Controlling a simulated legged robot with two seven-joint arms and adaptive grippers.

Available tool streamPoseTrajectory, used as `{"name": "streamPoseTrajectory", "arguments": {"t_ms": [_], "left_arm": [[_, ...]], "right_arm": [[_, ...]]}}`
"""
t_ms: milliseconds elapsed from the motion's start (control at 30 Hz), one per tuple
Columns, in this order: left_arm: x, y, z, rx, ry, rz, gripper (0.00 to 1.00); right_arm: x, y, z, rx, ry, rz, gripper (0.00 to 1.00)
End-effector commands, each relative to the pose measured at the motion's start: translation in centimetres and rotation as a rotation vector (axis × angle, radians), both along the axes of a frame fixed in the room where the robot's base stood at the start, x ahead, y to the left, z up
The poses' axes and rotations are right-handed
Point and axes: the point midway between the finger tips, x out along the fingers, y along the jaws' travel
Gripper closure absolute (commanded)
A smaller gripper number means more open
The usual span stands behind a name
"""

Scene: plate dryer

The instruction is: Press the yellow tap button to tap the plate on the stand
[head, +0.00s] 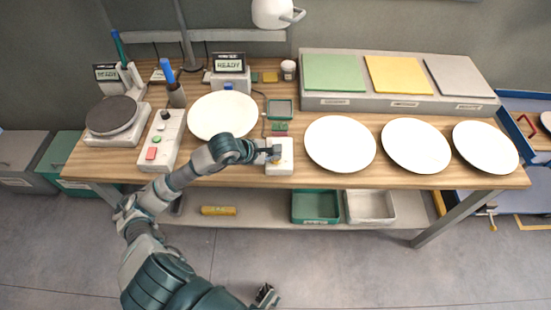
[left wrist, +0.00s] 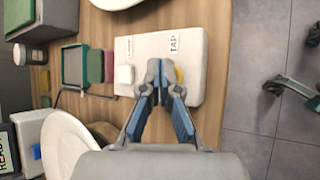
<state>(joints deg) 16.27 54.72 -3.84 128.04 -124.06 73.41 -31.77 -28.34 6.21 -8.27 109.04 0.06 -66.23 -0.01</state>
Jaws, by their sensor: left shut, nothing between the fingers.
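A white button box (head: 281,169) stands at the front edge of the table; in the left wrist view (left wrist: 190,45) it bears a TAP label. Its yellow button (left wrist: 179,74) is partly hidden by my left gripper (head: 275,154). My left gripper is shut and empty, its fingertips (left wrist: 160,77) over the box beside the yellow button. I cannot tell whether they touch it. The white plate (head: 222,114) lies left of the box, before a READY display (head: 230,63); the stand under it is mostly hidden. What seems my right gripper (head: 266,296) is low at the bottom edge.
Three white plates (head: 340,144) lie right of the box. A control panel (head: 161,139) with red and green buttons stands left of the plate. A small green tray (head: 280,109) sits behind the box. A grey rack with coloured pads (head: 398,76) fills the back right.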

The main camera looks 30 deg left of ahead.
Motion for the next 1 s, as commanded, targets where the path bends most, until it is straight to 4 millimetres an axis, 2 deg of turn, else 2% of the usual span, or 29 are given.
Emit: {"name": "streamPoseTrajectory", "arguments": {"t_ms": [600,1000], "left_arm": [[-0.01,0.0,-0.62,0.001,0.001,0.0,1.0],[0.0,0.02,-0.15,0.001,0.0,0.0,1.0]], "right_arm": [[-0.21,0.0,-0.74,0.0,0.005,0.0,0.6],[-0.12,0.0,-0.43,-0.001,0.003,0.0,0.6]]}}
